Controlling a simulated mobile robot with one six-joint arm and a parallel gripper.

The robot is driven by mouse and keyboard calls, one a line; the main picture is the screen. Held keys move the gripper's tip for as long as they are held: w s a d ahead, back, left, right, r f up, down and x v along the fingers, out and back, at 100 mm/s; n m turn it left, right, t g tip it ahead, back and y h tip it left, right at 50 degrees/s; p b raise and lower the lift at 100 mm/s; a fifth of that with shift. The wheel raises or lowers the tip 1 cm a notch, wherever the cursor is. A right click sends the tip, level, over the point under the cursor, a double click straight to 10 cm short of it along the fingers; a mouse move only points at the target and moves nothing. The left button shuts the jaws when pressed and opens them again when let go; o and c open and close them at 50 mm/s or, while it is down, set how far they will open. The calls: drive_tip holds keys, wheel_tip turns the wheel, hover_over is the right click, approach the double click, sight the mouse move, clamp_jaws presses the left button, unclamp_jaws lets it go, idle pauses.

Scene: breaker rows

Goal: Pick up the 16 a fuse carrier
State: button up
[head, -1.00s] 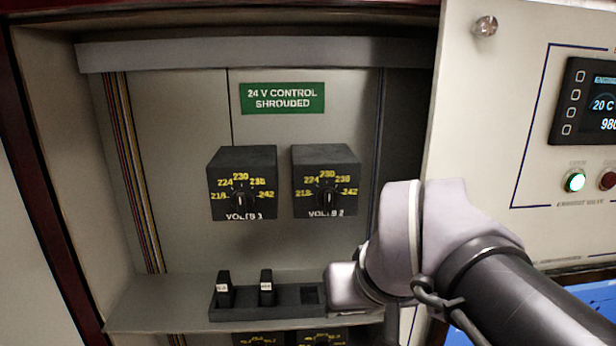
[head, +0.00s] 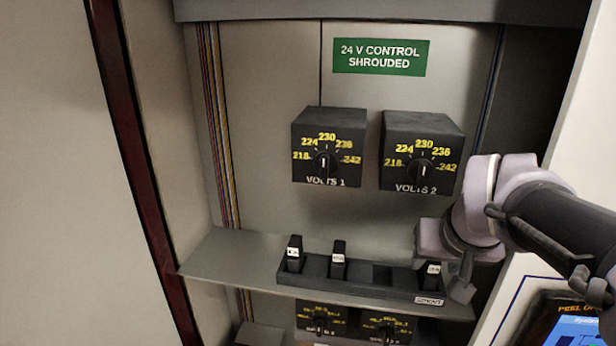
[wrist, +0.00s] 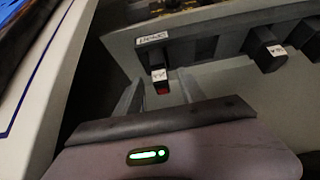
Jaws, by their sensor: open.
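Three black fuse carriers with small white labels stand in a dark rack (head: 375,291) on the shelf: a left one (head: 294,254), a middle one (head: 338,260) and a right one (head: 431,275). Their ratings are too small to read surely, so I cannot tell which is 16 A. My gripper (head: 462,285) is beside the rack's right end in the head view. In the wrist view my gripper (wrist: 160,92) is open and empty, with the right-end carrier (wrist: 159,76), red at its tip, ahead between its fingers. I cannot tell whether they touch.
A white label (head: 429,300) marks the rack's right end. An empty slot lies between the middle and right carriers. Two voltage dials (head: 328,148) (head: 421,153) sit above, under a green sign (head: 381,57). The shelf (head: 225,257) is clear at left.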

sight(432, 265)
drive_tip(key=x, duration=0.3)
drive_tip(key=shift+w+f+b, duration=0.15)
drive_tip(key=shift+w+b, duration=0.15)
drive_tip(key=shift+b, duration=0.1)
drive_tip(key=shift+w+d, duration=0.1)
drive_tip(key=shift+s+r, duration=0.25)
drive_tip(key=shift+s, duration=0.1)
drive_tip(key=c, duration=0.5)
drive_tip(key=shift+s, duration=0.1)
drive_tip(key=c, duration=0.4)
clamp_jaws()
